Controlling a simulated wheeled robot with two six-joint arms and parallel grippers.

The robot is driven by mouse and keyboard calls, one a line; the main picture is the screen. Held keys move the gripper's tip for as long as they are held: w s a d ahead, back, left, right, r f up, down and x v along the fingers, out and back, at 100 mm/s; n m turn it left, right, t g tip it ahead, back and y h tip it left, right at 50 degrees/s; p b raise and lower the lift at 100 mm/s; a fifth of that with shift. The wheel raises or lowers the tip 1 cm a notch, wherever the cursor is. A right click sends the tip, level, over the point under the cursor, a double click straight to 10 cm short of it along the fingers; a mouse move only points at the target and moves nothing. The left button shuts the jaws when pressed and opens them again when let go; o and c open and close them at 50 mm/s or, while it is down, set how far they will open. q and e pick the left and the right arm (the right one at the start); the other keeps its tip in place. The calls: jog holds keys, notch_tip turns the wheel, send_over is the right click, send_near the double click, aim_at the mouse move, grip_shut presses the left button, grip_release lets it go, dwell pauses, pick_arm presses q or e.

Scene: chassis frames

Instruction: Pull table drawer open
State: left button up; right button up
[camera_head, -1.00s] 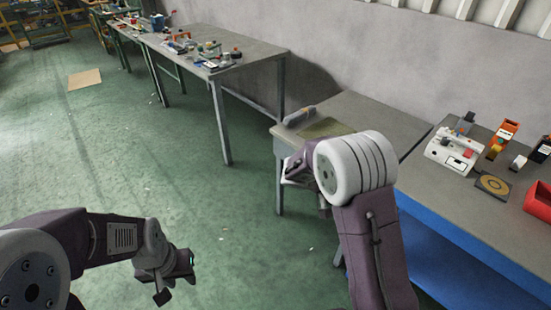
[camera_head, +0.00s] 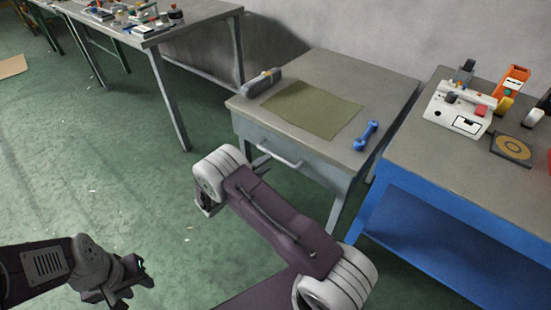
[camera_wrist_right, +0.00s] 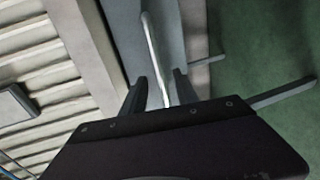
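The grey table (camera_head: 300,69) stands in the middle of the head view, with a drawer front (camera_head: 253,132) below its top. The drawer looks shut. Its pale bar handle (camera_head: 279,153) runs along the front. In the right wrist view the handle (camera_wrist_right: 152,45) reaches down between the two dark fingers of my right gripper (camera_wrist_right: 158,84), which stand apart with gaps beside the bar. In the head view my right forearm hides most of that gripper. My left gripper (camera_head: 130,284) is at the lower left, away from the table, its fingers apart and empty.
On the table lie a green mat (camera_head: 312,108), a blue dumbbell-shaped thing (camera_head: 366,135) and a grey tool (camera_head: 261,82). A blue-sided workbench (camera_head: 455,215) with devices stands close at right. Another cluttered table (camera_head: 195,12) is at upper left.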

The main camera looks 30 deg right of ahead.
aim_at(276, 155)
jog(key=b+x, duration=0.1)
jog(key=x, duration=0.5)
jog(key=shift+d, duration=0.35)
jog(key=shift+c, duration=0.4)
grip_shut()
dwell(0.6)
